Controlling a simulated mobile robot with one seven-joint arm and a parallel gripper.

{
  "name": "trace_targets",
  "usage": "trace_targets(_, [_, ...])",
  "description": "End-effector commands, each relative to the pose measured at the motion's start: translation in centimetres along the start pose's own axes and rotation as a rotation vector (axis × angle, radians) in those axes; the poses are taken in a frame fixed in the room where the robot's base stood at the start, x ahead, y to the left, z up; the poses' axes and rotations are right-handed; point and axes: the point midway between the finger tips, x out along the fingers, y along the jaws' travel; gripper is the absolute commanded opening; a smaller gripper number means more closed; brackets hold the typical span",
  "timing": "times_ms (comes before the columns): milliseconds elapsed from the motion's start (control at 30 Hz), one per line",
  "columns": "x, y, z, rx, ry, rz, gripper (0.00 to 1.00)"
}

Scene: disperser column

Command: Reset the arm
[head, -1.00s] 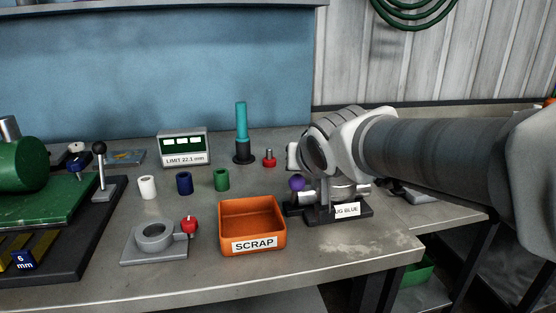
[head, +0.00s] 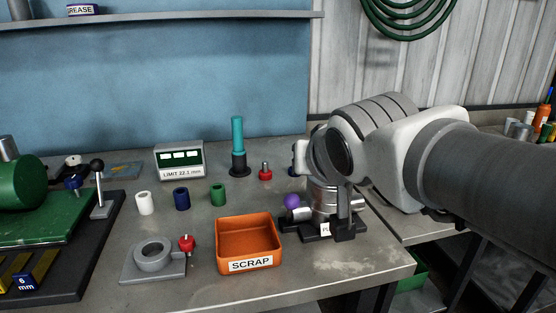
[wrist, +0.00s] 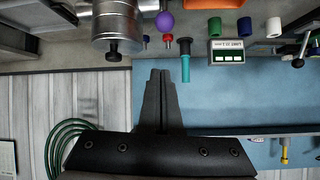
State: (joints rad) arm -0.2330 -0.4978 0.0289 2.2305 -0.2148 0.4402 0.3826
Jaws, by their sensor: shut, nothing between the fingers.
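My gripper (wrist: 160,75) shows in the wrist view, its two dark fingers pressed together with nothing between them. The fingertips are over the bench's back area, apart from any object. In the head view my arm reaches in from the right, above the metal fixture, and hides the gripper. The metal fixture (head: 325,197) with a purple knob (head: 292,201) stands on a dark base at the bench's right. It also shows in the wrist view (wrist: 115,25), close to the fingers.
An orange SCRAP bin (head: 249,240), a grey ring holder (head: 153,258), white (head: 144,203), blue (head: 181,199) and green (head: 218,195) sleeves, a teal rod (head: 238,140) on a stand and a limit display (head: 180,160) occupy the bench. A green-bedded machine (head: 45,225) stands left.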

Motion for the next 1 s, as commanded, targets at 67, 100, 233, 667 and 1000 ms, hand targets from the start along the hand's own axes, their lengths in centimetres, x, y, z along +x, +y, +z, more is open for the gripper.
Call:
trace_targets(67, [0.0,0.0,0.0,0.000,0.000,0.000,0.00])
trace_targets(100, [0.0,0.0,0.0,0.000,0.000,0.000,0.00])
trace_targets(233, [0.0,0.0,0.0,0.000,-0.001,0.000,0.00])
trace_targets(667, [-5.6,7.9,16.4,0.003,-0.420,0.133,0.00])
trace_targets(1000, [-11.0,7.3,11.8,-0.004,-0.485,0.121,0.00])
